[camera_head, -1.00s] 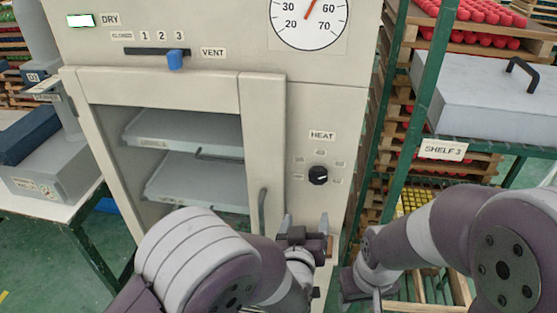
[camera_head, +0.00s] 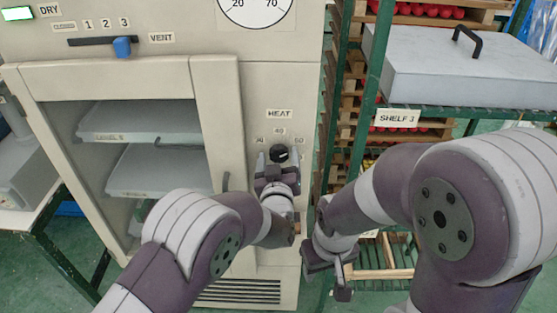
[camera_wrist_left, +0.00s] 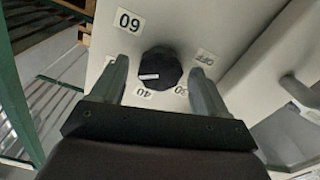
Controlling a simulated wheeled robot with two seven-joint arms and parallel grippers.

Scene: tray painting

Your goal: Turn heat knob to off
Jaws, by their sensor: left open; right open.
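The black heat knob (camera_head: 279,153) sits on the cream cabinet front under the HEAT label (camera_head: 279,114). My left gripper (camera_head: 275,160) is open in front of it, one finger on either side. In the left wrist view the knob (camera_wrist_left: 160,66) lies between the fingers of my left gripper (camera_wrist_left: 160,75), with gaps on both sides. Its white mark points left, between the 60 label (camera_wrist_left: 129,20) and the 40 label (camera_wrist_left: 143,93). The OFF label (camera_wrist_left: 205,57) is at upper right. My right gripper (camera_head: 338,280) is open and empty, low beside the cabinet.
The cabinet door (camera_head: 226,120) with its handle is left of the knob. A blue vent slider (camera_head: 122,46) is above. A green shelf rack (camera_head: 345,100) with a grey lidded box (camera_head: 470,65) stands close on the right.

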